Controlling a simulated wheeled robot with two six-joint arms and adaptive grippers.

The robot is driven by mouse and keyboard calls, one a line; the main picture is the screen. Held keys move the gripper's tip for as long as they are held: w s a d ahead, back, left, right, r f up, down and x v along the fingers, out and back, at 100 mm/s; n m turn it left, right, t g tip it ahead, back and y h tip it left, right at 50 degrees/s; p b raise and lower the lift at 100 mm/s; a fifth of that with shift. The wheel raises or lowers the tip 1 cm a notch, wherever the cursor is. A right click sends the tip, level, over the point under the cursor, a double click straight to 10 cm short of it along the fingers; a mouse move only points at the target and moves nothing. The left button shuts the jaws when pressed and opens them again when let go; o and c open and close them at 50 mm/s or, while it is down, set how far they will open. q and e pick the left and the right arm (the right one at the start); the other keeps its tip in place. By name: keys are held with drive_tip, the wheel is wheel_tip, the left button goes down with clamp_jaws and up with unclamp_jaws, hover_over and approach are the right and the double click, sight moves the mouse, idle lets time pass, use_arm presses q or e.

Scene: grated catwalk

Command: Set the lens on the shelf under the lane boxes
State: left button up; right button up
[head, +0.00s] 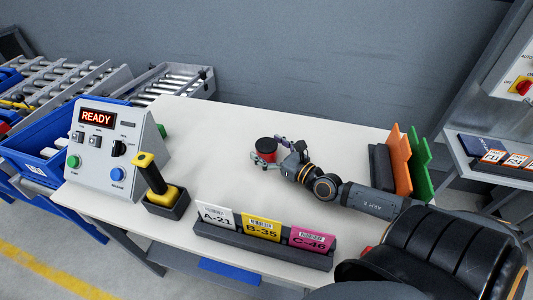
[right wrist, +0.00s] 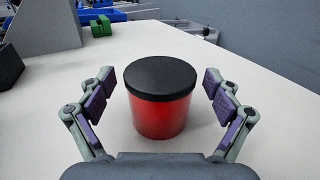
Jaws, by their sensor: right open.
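A short red cylinder with a black top, which looks like the lens (head: 266,146), stands upright on the white table (head: 210,160). It also stands in the middle of the right wrist view (right wrist: 160,110). My right gripper (head: 270,152) reaches in from the right, low over the table. Its open purple-padded fingers (right wrist: 160,88) lie on either side of the cylinder, with a visible gap on each side. My left gripper is not in view. I cannot tell which surface is the shelf under the lane boxes.
A holder with cards A-21, B-35 and C-46 (head: 262,250) lies at the front. Orange (head: 398,160) and green (head: 419,165) upright panels stand at right. A grey side shelf (head: 462,160) holds labelled items.

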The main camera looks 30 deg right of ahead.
sight(267, 144)
drive_tip(key=c, duration=1.3)
drive_tip(key=shift+r+p, duration=0.45)
drive_tip(key=shift+r, duration=0.05)
wheel_tip(267, 144, up, 3)
drive_tip(key=p, duration=0.2)
drive_tip(key=shift+p, duration=0.35)
drive_tip(key=s+a+r+p, duration=0.5)
drive_tip(key=s+r+p, duration=0.1)
drive_tip(key=s, duration=0.1)
drive_tip(key=s+a+r+p, duration=0.3)
drive_tip(key=s, duration=0.1)
drive_tip(key=shift+a+r+p, duration=0.1)
drive_tip(key=shift+a+p, duration=0.25)
